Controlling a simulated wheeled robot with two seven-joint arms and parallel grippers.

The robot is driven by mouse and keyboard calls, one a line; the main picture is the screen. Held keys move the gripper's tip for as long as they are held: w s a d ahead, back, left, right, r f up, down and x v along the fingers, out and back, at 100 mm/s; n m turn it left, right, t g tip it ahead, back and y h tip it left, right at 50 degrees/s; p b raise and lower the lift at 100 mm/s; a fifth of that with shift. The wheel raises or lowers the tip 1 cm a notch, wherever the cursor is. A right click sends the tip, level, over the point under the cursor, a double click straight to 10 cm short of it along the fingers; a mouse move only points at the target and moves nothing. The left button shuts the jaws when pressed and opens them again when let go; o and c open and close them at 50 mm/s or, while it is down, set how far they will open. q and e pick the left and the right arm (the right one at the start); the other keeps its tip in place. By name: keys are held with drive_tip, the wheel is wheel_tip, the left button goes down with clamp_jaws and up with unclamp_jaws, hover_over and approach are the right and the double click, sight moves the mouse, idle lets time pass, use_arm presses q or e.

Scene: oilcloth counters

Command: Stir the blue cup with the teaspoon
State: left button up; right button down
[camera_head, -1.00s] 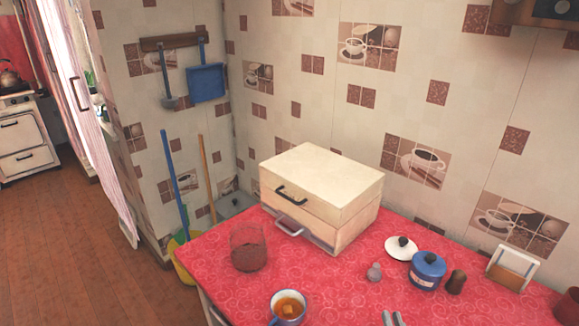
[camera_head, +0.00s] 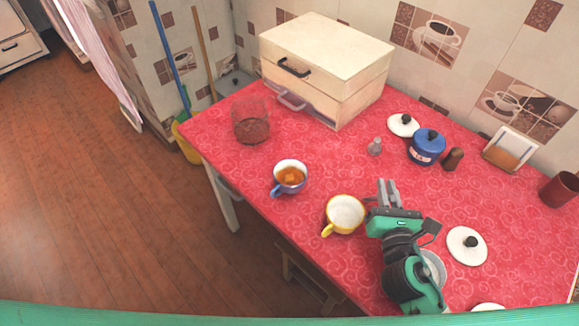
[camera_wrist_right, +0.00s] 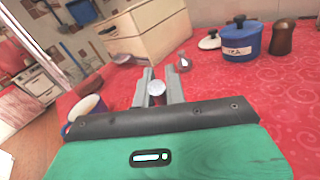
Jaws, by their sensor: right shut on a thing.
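The blue cup (camera_head: 276,187) stands on the red cloth left of centre in the head view, with amber liquid and a light brown lump inside. My right gripper (camera_head: 388,186) is to its right, apart from it, above the counter. In the right wrist view, my right gripper (camera_wrist_right: 160,84) is shut on a small silvery round end, apparently the teaspoon (camera_wrist_right: 157,88). The rest of the spoon is hidden, and I cannot make it out in the head view. A cup, apparently the blue one, shows partly at the left of the wrist view. My left gripper is not in view.
A yellow cup (camera_head: 340,222) stands just left of my right gripper. A glass (camera_head: 251,122), a wooden bread box (camera_head: 318,75), a small shaker (camera_head: 375,147) and a blue pot (camera_head: 427,150) stand further back. White lids lie (camera_head: 466,246) on the right. Cloth between the glass and shaker is clear.

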idle(0.4)
drive_tip(key=shift+w+a+r+p, duration=0.25)
drive_tip(key=shift+r+p, duration=0.1)
drive_tip(key=shift+p, duration=0.4)
use_arm(q)
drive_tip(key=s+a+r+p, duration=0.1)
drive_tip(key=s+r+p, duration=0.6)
drive_tip(key=p, duration=0.8)
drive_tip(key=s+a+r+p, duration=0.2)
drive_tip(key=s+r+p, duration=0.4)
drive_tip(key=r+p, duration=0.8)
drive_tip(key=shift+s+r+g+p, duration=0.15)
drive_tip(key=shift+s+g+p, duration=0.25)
drive_tip(key=shift+p, duration=0.25)
use_arm(e)
drive_tip(key=w+a+r+g, duration=0.1)
drive_tip(key=w+a+r, duration=0.1)
drive_tip(key=a, duration=0.4)
drive_tip(key=w+a+r+n+g, duration=0.1)
drive_tip(key=w+a+r+g, duration=0.1)
drive_tip(key=a+r, duration=0.3)
drive_tip(key=w+a+r+n+g, duration=0.1)
drive_tip(key=w+a+r, duration=0.2)
drive_tip(key=a, duration=0.6)
drive_tip(key=shift+r+y, duration=0.3)
drive_tip(key=shift+y, duration=0.1)
